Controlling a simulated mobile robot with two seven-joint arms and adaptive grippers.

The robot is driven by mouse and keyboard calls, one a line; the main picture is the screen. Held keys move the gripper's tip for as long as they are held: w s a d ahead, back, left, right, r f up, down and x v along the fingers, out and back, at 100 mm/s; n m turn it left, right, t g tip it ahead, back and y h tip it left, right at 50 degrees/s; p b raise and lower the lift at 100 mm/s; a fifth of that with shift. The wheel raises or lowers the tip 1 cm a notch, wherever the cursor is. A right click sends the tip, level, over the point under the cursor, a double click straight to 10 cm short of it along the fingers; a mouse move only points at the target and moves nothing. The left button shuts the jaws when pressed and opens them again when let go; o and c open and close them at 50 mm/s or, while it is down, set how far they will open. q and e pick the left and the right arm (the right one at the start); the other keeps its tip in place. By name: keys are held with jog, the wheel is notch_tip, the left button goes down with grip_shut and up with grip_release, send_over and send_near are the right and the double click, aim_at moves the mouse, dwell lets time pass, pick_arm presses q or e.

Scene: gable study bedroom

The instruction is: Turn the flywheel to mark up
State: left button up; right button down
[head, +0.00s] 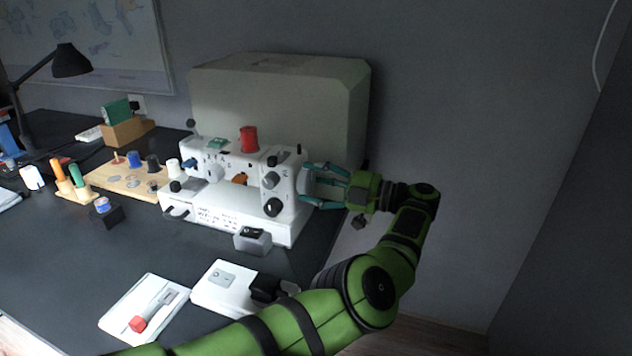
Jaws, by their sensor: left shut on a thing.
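A white sewing machine (232,193) stands on the dark desk, with a red spool (249,139) on top and dark knobs on its right part. Its flywheel (304,181) is at the right end, mostly hidden by the fingers. My left gripper (308,184) reaches it from the right, with its teal fingers above and below, shut on the flywheel. I cannot make out a mark on the wheel. My right gripper is not in view.
A large grey-beige case (285,95) stands behind the machine. A wooden spool board (125,179) lies to its left. A small grey box (253,240), a white pedal-like block (226,287) and a white plate with a red knob (146,308) lie in front.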

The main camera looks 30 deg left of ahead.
pick_arm(q)
jog(key=shift+f, duration=0.45)
dwell(0.5)
jog(key=o, duration=1.1)
jog(key=shift+w, duration=0.2)
jog(key=shift+r, duration=0.1)
notch_tip(320, 180, up, 10)
